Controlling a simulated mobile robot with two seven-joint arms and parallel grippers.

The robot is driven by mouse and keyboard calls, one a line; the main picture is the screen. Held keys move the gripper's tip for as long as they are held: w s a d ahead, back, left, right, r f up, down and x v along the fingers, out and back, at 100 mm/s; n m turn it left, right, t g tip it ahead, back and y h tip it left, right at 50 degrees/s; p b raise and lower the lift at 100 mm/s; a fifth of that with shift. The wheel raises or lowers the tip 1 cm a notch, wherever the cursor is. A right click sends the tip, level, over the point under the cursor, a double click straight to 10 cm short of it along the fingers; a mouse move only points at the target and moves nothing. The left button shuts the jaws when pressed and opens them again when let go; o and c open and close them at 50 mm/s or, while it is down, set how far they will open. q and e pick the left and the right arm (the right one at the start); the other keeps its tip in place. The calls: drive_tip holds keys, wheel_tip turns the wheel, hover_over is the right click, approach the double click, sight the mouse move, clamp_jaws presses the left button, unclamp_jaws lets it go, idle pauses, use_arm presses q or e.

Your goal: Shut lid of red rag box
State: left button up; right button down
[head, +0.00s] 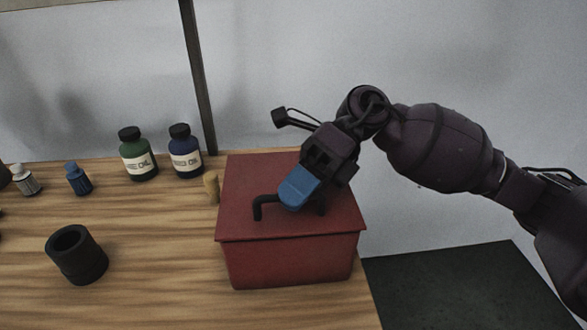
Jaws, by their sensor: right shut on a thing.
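The red rag box (290,266) stands at the right end of the wooden table. Its red lid (250,180) lies flat over the top, and I see no gap along the front edge. A black bar handle (262,204) is on the lid. My right gripper (299,199), with a blue finger pad, comes down from above and is shut on this handle. The gripper hides the handle's middle and part of the lid behind it. My left gripper is not in view.
A green-labelled oil bottle (138,160) and a blue one (185,155) stand behind left, with a cork-coloured piece (212,187) beside the box. Small bottles (78,179) and a black cup (76,256) are further left. A dark surface (460,290) lies right of the table.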

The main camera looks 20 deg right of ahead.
drive_tip(key=shift+s+f, duration=0.15)
drive_tip(key=shift+f, duration=0.7)
drive_tip(key=c, duration=1.4)
unclamp_jaws()
drive_tip(key=shift+c, duration=0.2)
drive_tip(key=shift+d+r, duration=0.25)
drive_tip(key=v, duration=1)
drive_tip(key=shift+r, duration=0.4)
